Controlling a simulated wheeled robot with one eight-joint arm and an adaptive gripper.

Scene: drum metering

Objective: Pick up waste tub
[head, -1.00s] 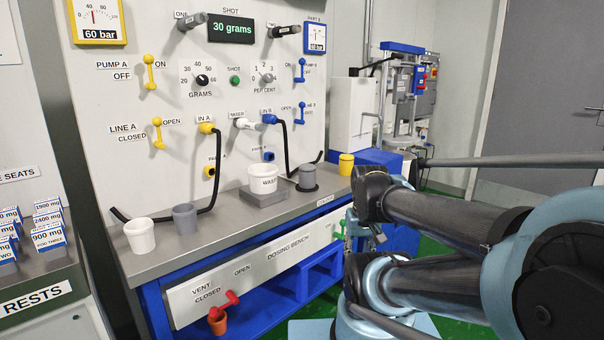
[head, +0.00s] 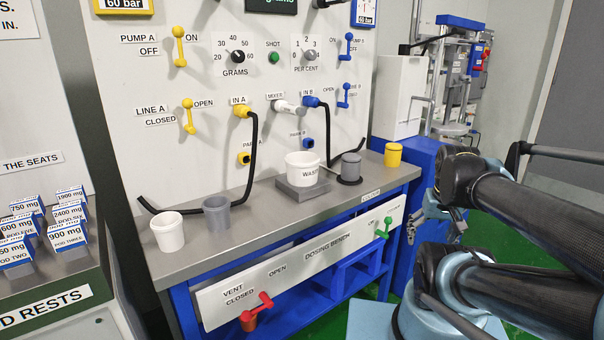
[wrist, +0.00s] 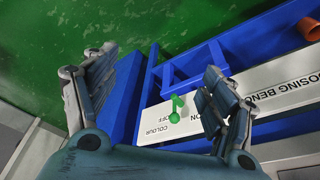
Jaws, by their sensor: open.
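The white waste tub (head: 302,168), lettered "WAST...", stands upright on a grey raised block (head: 302,190) on the steel bench top, below the mixer. My gripper (head: 447,222) is right of the bench in the head view, low and well apart from the tub. In the wrist view my gripper (wrist: 160,95) is open and empty. It points down past the bench front, with a green handle (wrist: 176,108) and blue frame beyond its fingers. The tub is not in the wrist view.
On the bench stand a white cup (head: 168,232), grey cups (head: 217,215) and (head: 351,168), and a yellow cup (head: 393,155). Black hoses (head: 252,150) hang near the tub. A red vent handle (head: 257,310) juts from the bench front. Bench space between tub and left cups is clear.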

